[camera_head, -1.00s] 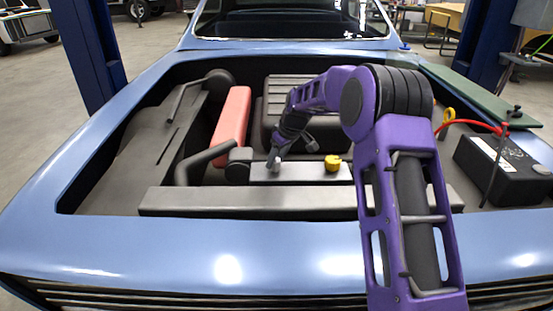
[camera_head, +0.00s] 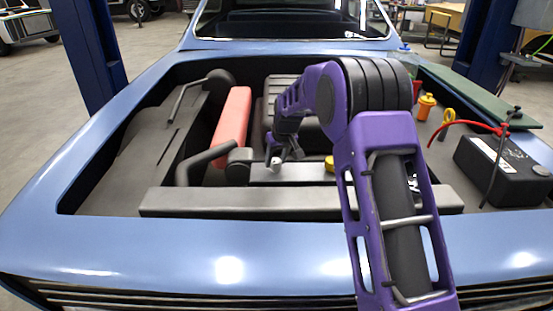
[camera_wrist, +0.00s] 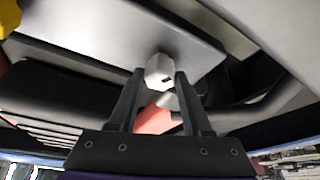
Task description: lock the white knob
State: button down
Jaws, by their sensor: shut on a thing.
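The white knob (camera_wrist: 159,72) sits near the end of a grey bar in the wrist view, between the tips of my gripper (camera_wrist: 160,76). The two dark fingers are closed on the knob. In the head view my gripper (camera_head: 275,160) reaches down to the left end of the grey bar (camera_head: 290,173), where the white knob (camera_head: 275,163) shows as a small pale spot, partly covered by the gripper. I cannot make out a lock mark on the knob.
A yellow cap (camera_head: 329,164) sits on the bar, partly behind my arm. A red block (camera_head: 231,120) and a dark curved pipe (camera_head: 207,155) lie left of the gripper. A black battery (camera_head: 505,168) with a red cable is at the right. The blue car body (camera_head: 150,245) surrounds the bay.

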jog(key=m+h, duration=0.1)
jog(key=m, duration=0.2)
jog(key=m+h+p, duration=0.1)
jog(key=m, duration=0.2)
jog(key=shift+a+h, duration=0.2)
jog(key=shift+h, duration=0.1)
jog(key=m+p, duration=0.1)
jog(key=m, duration=0.1)
jog(key=m+h, duration=0.1)
jog(key=m, duration=0.1)
jog(key=shift+m+h+p, duration=0.3)
jog(key=shift+m+p, duration=0.05)
jog(key=shift+m, duration=0.05)
jog(key=shift+a+m+g+h+p, duration=0.1)
jog(key=shift+m+g+h+p, duration=0.3)
jog(key=shift+m, duration=0.8)
jog(key=shift+f+m, duration=0.1)
jog(key=shift+m, duration=0.2)
jog(key=shift+c, duration=1.7)
grip_release()
jog(key=p+v, duration=0.1)
jog(key=v, duration=1.6)
jog(key=shift+w+r, duration=0.15)
jog(key=shift+r, duration=0.15)
